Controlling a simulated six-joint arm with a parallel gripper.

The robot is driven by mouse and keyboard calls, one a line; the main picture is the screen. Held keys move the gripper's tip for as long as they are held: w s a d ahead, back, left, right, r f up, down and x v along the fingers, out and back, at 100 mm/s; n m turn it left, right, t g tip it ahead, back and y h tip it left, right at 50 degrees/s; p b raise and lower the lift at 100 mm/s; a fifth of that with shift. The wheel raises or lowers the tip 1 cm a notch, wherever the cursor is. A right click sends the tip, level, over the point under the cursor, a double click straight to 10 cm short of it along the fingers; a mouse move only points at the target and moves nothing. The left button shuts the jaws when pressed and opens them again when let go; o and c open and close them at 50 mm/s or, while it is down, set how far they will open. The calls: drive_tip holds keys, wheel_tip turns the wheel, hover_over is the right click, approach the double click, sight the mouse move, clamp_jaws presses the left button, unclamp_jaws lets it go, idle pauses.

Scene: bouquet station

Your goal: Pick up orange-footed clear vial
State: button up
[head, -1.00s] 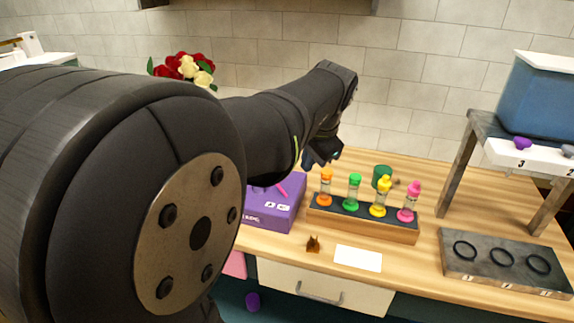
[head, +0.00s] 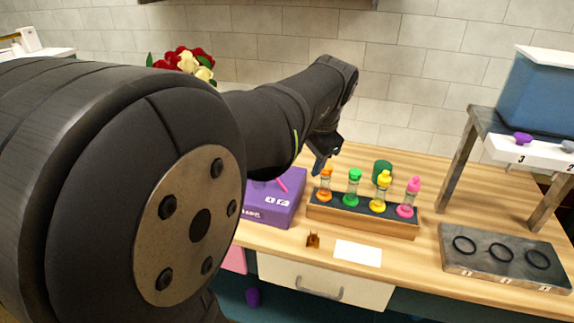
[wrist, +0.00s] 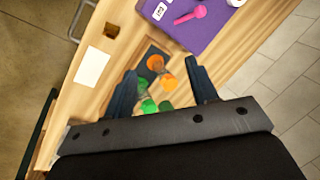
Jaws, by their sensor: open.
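The orange-footed clear vial (head: 325,187) stands upright at the left end of a wooden rack (head: 360,223), with an orange cap. Green, yellow and pink vials stand to its right. My gripper (head: 318,166) is just above the orange vial in the head view, partly in front of its top. In the wrist view my gripper (wrist: 161,70) is open, its two blue-grey fingers on either side of the orange vial (wrist: 167,81), with nothing clamped. The green vial (wrist: 149,106) shows near the left finger.
A purple box (head: 270,208) with a pink item is left of the rack. A white card (head: 357,253) and a small brown object (head: 313,240) lie in front. A green cylinder (head: 382,170) stands behind. A grey holder with rings (head: 500,260) is at right.

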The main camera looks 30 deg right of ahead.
drive_tip(key=n+g+h, duration=0.4)
drive_tip(key=n+g, duration=0.1)
drive_tip(key=n, duration=2.6)
approach(325, 181)
drive_tip(key=x, duration=0.4)
drive_tip(key=w+x, duration=0.1)
drive_tip(key=x, duration=0.1)
drive_tip(key=shift+d+f, duration=0.1)
drive_tip(key=shift+x, duration=2.75)
drive_tip(key=shift+w+d, duration=0.1)
drive_tip(key=shift+d, duration=0.05)
